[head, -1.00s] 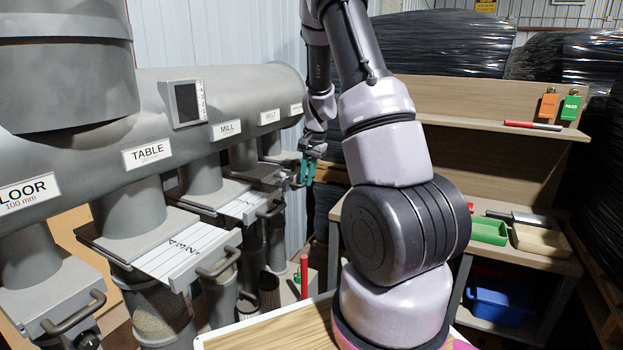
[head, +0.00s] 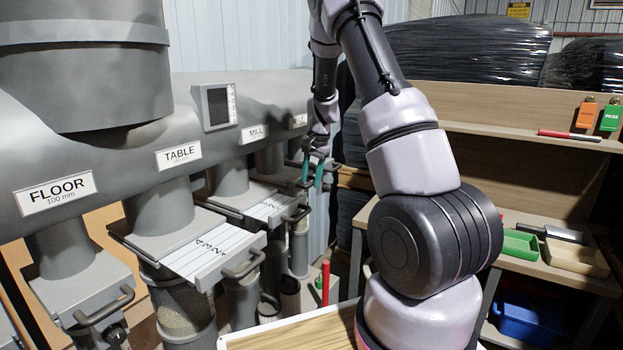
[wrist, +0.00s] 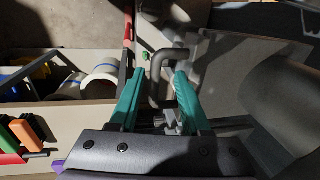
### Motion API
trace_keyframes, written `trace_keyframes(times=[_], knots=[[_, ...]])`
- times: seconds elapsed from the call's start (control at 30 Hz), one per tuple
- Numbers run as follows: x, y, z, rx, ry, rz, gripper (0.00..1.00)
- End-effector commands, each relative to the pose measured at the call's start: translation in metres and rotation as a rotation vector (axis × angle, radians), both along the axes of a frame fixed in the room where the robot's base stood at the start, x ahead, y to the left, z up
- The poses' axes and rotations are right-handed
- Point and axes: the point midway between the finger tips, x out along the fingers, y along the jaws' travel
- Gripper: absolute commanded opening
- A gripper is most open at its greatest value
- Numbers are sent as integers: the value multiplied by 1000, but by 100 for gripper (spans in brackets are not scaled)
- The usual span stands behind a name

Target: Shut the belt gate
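The belt gate is the far one on the grey duct, below a label (head: 298,121) partly hidden by my arm. Its plate is mostly hidden in the head view, so I cannot tell there how far it is drawn out. In the wrist view a dark bent handle (wrist: 167,53) stands between the teal fingers of my gripper (wrist: 160,72), with a grey plate (wrist: 222,70) to the right. The fingers are apart, with visible space between them and the handle. In the head view my gripper (head: 311,182) points down at the far gate.
A red upright post (head: 325,283) stands below. Shelves (head: 520,118) with tags and trays are at the right.

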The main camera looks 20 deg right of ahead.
Motion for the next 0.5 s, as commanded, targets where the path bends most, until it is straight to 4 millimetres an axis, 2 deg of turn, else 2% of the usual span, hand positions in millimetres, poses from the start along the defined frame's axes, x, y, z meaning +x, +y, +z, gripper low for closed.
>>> trace_keyframes(times=[0.13, 0.23, 0.5], knots=[[-1, -1, 3, 0, 0, 0, 47], [-2, -2, 14, 0, -2, 1, 47], [-10, -8, 67, 0, -4, 1, 47]])
